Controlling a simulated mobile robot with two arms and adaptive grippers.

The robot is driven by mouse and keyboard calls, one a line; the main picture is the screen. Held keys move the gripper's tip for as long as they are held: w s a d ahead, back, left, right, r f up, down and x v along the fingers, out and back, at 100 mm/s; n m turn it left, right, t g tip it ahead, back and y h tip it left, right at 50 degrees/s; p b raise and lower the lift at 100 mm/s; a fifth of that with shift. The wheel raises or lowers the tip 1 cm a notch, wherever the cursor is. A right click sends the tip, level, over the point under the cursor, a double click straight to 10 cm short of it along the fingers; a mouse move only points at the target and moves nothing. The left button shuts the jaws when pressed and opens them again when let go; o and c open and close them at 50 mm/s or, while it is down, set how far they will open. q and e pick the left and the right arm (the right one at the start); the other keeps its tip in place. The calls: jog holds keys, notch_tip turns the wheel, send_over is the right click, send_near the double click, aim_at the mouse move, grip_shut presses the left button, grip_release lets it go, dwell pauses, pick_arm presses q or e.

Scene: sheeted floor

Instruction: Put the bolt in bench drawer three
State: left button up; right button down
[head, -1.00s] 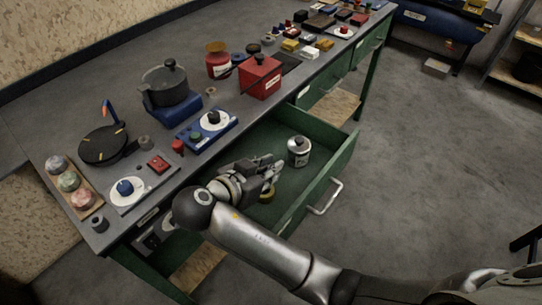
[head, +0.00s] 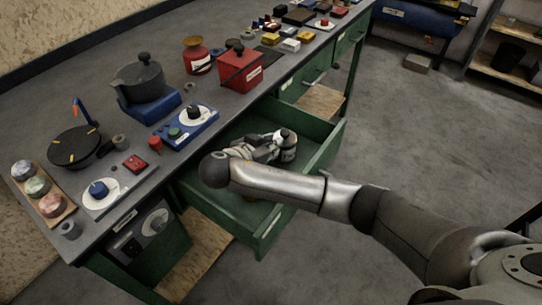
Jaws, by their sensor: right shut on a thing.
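A green bench drawer (head: 333,143) is pulled open under the bench top. My right arm comes in from the right across the drawer's front. The wrist and arm hide much of the drawer floor. I cannot make out a bolt. My left gripper is out of view.
The bench top (head: 135,180) holds a dark pot on a blue base (head: 142,82), a red box (head: 240,70), a blue dial panel (head: 186,127) and a black round pan (head: 75,146). The floor to the right (head: 430,130) is open.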

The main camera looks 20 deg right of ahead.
jog(key=shift+w+d+f, duration=0.15)
jog(key=shift+f, duration=0.05)
jog(key=f, duration=0.3)
jog(key=shift+w+d, duration=0.1)
jog(key=shift+w, duration=0.15)
jog(key=shift+f, duration=0.3)
jog(key=shift+f+b, duration=0.3)
jog(key=shift+f, duration=0.35)
jog(key=c, duration=1.4)
grip_release()
